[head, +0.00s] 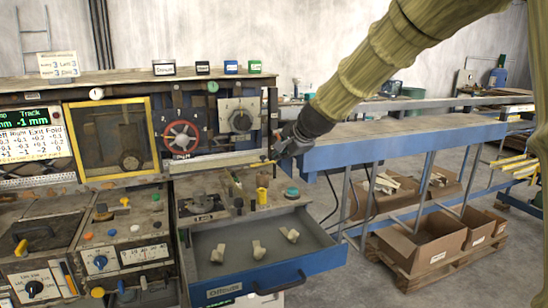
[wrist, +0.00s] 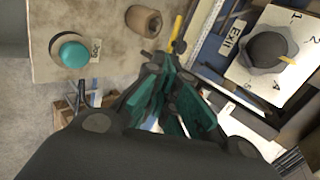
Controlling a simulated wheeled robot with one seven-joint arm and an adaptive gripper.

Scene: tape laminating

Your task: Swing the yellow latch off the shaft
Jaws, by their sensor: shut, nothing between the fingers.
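A thin yellow bar, which looks like the latch (head: 260,163), sticks out at the right end of the machine front. In the wrist view the yellow latch (wrist: 177,32) lies just beyond my fingertips, beside a dark rod that may be the shaft. My gripper (head: 278,149) is at the machine's right end, close to the latch's right end. In the wrist view my gripper (wrist: 160,68) shows green finger pads together, with nothing between them. I cannot tell whether a fingertip touches the latch. The shaft is not clear in the head view.
An open blue drawer (head: 208,280) holds several pale pieces below. The Exit dial (wrist: 268,50) is close on the right. A blue-sided conveyor (head: 375,148) extends right.

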